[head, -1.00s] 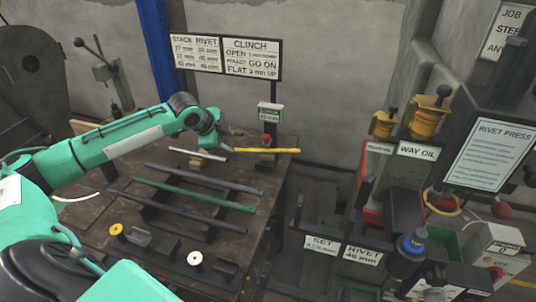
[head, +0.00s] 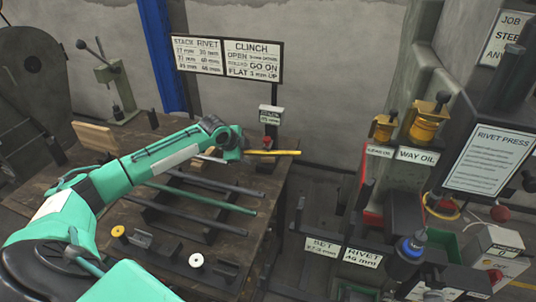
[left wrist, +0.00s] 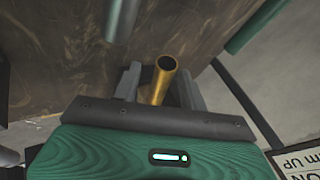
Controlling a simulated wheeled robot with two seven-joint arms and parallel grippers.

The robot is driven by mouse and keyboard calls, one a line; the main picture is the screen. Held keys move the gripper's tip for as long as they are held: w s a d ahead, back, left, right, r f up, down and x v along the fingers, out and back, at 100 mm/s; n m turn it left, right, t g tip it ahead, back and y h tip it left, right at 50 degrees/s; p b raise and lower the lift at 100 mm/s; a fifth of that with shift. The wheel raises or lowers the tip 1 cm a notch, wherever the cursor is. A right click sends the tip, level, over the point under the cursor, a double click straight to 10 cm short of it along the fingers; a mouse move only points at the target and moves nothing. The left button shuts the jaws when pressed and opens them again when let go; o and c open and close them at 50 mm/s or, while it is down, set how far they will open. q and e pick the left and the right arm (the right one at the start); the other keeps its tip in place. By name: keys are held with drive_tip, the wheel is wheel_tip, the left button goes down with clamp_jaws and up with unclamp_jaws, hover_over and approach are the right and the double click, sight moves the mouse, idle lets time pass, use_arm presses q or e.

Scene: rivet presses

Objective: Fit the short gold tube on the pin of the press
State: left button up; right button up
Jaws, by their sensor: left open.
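The gold tube (head: 277,152) lies level near the back right edge of the workbench, below a small sign on a post. My left gripper (head: 243,150) is at its left end. In the left wrist view the open, hollow end of the gold tube (left wrist: 163,65) shows between the two grey fingers of my left gripper (left wrist: 160,88), which are apart. A gap shows on the tube's right side. The rivet press (head: 405,230) stands at the right, with a blue-topped dark cylinder; I cannot make out its pin. My right gripper is not in view.
Dark bars and a green bar (head: 205,197) lie across racks on the workbench (head: 150,215). A yellow-ended spool and a white-ended one sit at its front. Oil cans (head: 425,122) stand at the right. A dark gap separates bench and press.

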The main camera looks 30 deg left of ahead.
use_arm(q)
drive_tip(key=c, duration=0.3)
clamp_jaws()
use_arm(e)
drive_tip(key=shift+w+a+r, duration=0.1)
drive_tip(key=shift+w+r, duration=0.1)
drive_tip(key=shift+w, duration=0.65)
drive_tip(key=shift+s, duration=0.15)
